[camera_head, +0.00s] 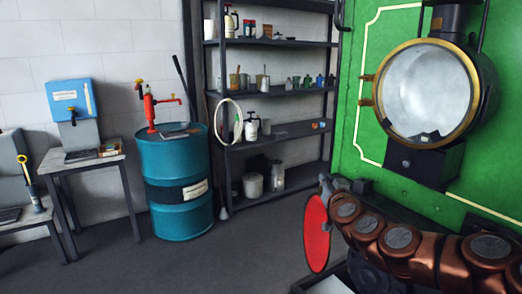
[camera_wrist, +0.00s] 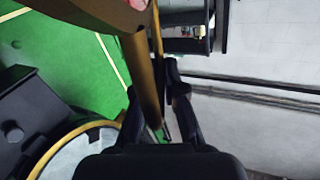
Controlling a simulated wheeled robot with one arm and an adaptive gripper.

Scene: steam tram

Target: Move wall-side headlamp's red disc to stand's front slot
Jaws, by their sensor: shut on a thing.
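The red disc (camera_head: 316,234) hangs in the lower right of the head view, turned nearly edge-on and clear of the floor. My gripper (camera_head: 327,186) is shut on it near its upper edge. In the wrist view my gripper (camera_wrist: 155,110) has its two dark fingers on either side of a brass-brown strip, seemingly the disc's rim seen edge-on. A large round headlamp (camera_head: 426,92) with a brass rim and pale glass is on the green tram front; part of a brass-rimmed lamp (camera_wrist: 80,155) also shows in the wrist view. I cannot make out the stand or its slots.
The green tram panel (camera_head: 375,75) fills the right side. A dark shelf rack (camera_head: 285,131) with bottles and cans stands behind, with a pale ring (camera_head: 229,121) at its front. A blue drum (camera_head: 180,215) and a small table (camera_head: 80,163) stand left. Floor between is clear.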

